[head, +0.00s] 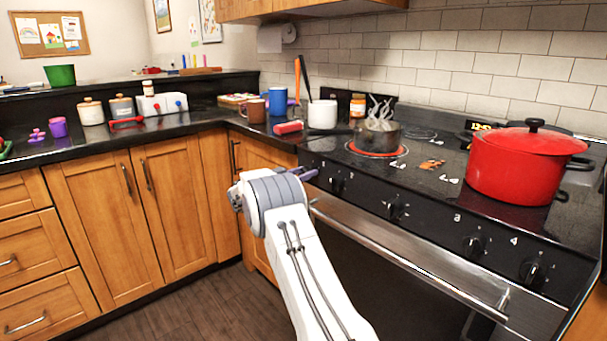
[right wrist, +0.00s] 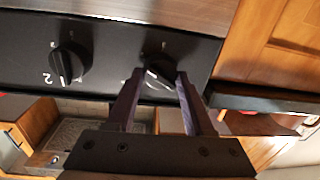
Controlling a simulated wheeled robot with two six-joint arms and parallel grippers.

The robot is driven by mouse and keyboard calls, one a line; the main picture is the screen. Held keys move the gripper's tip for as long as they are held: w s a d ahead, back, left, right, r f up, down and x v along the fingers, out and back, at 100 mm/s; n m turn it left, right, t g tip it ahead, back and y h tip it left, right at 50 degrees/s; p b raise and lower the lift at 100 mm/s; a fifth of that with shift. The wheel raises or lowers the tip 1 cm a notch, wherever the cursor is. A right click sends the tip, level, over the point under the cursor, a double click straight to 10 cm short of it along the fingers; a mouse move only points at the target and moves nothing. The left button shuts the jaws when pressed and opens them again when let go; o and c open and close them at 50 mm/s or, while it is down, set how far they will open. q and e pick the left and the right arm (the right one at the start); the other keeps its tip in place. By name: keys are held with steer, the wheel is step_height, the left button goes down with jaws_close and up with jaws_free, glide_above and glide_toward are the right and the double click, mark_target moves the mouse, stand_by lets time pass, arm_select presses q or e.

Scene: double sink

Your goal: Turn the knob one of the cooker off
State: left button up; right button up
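The cooker (head: 440,205) has a black front panel with several knobs. Knob one (head: 337,186) is the leftmost. In the right wrist view knob one (right wrist: 158,75) lies between the two fingertips, its pointer bar tilted. My right gripper (head: 306,174) is at the panel's left end. Its fingers (right wrist: 160,80) are spread, one on each side of the knob; I cannot tell whether they touch it. Knob two (right wrist: 68,66) is beside it, marked "2". My left gripper is not in view.
A metal oven handle (head: 410,258) runs below the knobs. A large red pot (head: 527,167) stands on the right of the hob. A white cup (head: 322,114), mugs and jars stand on the counter to the left. The floor before the cabinets is clear.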

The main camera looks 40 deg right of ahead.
jaws_close()
